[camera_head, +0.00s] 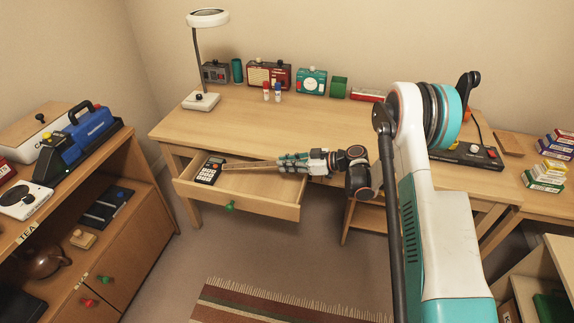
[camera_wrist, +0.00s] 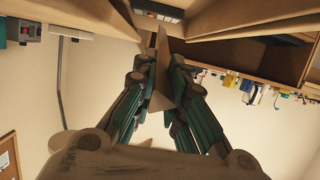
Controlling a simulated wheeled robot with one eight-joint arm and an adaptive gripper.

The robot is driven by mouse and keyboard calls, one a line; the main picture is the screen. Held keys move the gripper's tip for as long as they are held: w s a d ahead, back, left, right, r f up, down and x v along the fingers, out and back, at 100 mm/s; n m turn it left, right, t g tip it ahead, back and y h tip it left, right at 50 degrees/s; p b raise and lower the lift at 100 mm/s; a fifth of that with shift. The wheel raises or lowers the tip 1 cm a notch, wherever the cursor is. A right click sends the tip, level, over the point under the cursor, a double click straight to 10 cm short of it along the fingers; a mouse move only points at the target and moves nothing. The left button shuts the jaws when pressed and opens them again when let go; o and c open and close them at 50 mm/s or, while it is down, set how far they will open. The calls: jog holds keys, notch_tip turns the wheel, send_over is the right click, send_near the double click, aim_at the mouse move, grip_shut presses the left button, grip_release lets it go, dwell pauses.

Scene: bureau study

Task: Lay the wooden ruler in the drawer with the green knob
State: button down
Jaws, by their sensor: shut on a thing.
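The wooden ruler (camera_head: 245,164) lies nearly level across the open drawer with the green knob (camera_head: 245,207), pointing left. Its far end is close to the calculator (camera_head: 210,170) at the drawer's left side. My gripper (camera_head: 284,164) is shut on the ruler's right end, over the right part of the drawer. In the wrist view the ruler (camera_wrist: 157,75) stands between the two fingers of my gripper (camera_wrist: 158,64). The green knob (camera_head: 230,206) is on the drawer front. I cannot tell whether the ruler touches the drawer floor or calculator.
The desk top (camera_head: 220,120) is just behind and above the drawer. A white lamp (camera_head: 201,101), radios (camera_head: 269,75) and a teal camera-like box (camera_head: 312,81) stand along its back. A shelf unit (camera_head: 150,222) is at the left. The drawer's middle floor is free.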

jog(key=shift+f+b, duration=1.1)
jog(key=shift+f, duration=1.75)
jog(key=c, duration=0.9)
grip_release()
jog(key=shift+c, duration=0.2)
jog(key=shift+d, duration=0.1)
jog(key=v, duration=0.7)
jog(key=shift+s+d+r, duration=0.1)
jog(key=shift+r, duration=0.1)
jog(key=shift+r+p, duration=1)
jog(key=shift+r, duration=1.45)
